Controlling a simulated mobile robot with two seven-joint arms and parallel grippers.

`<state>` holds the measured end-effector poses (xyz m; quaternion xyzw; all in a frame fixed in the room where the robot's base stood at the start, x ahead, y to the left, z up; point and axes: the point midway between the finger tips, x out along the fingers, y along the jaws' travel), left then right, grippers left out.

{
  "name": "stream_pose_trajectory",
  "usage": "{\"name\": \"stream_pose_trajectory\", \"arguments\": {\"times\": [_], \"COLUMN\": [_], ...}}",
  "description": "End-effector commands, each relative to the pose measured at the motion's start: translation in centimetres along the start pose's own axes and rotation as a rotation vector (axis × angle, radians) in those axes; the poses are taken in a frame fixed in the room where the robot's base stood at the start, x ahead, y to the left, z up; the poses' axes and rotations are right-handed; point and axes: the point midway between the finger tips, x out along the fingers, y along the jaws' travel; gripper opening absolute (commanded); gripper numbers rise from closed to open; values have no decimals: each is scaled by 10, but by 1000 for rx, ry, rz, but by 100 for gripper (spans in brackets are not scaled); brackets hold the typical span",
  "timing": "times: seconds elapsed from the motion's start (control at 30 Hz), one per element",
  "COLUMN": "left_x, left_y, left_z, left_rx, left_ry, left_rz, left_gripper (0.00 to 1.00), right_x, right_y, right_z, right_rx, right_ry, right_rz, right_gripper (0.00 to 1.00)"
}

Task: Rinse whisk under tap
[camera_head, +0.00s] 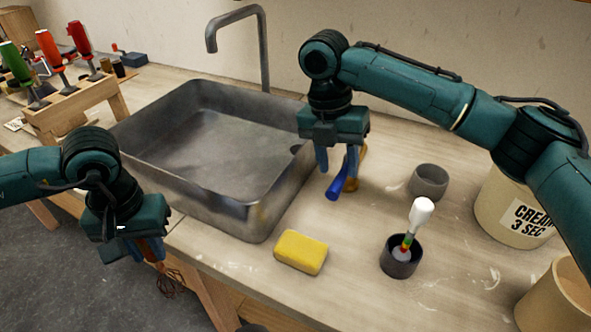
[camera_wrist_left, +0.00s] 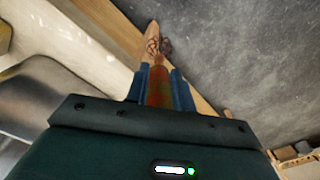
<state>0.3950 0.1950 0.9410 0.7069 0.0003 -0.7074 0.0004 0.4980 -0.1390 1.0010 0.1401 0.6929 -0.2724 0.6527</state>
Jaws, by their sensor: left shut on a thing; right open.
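The whisk has a reddish-brown handle (camera_wrist_left: 158,88) and thin wire loops (camera_head: 170,284). My left gripper (camera_head: 150,252) is shut on the handle, with the wires pointing down and out past the fingers. It hangs in front of the bench's front edge, over the floor, left of and below the sink. The grey metal tap (camera_head: 263,50) rises behind the sink (camera_head: 200,208), its spout over the basin. No water stream is visible. My right gripper (camera_head: 337,160) is open, right of the sink, close to a blue-handled object (camera_head: 338,188) and a brownish-yellow one; contact is unclear.
A yellow sponge (camera_head: 301,252) lies in front of the sink's right side. A dark cup (camera_head: 400,262) with a white-handled tool, a grey bowl (camera_head: 429,181) and a labelled cream bucket (camera_head: 512,210) stand at right. A wooden rack (camera_head: 75,108) with coloured-handled tools stands left.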

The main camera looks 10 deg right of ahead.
Motion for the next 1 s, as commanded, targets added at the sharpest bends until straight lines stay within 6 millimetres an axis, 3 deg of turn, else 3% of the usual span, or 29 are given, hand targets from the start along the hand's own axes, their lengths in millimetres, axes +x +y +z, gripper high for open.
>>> {"name": "stream_pose_trajectory", "arguments": {"times": [0.2, 0.53, 1.0], "left_x": [0, 0, 0], "left_y": [0, 0, 0], "left_z": [0, 0, 0], "left_rx": [0, 0, 0], "left_ry": [1, 1, 0], "left_rz": [0, 0, 0], "left_gripper": [0, 0, 0], "right_x": [22, 25, 24], "right_y": [0, 0, 0], "right_z": [0, 0, 0], "right_rx": [0, 0, 0], "right_ry": [-1, -1, -1], "right_rz": [0, 0, 0], "right_gripper": [41, 41, 2]}}
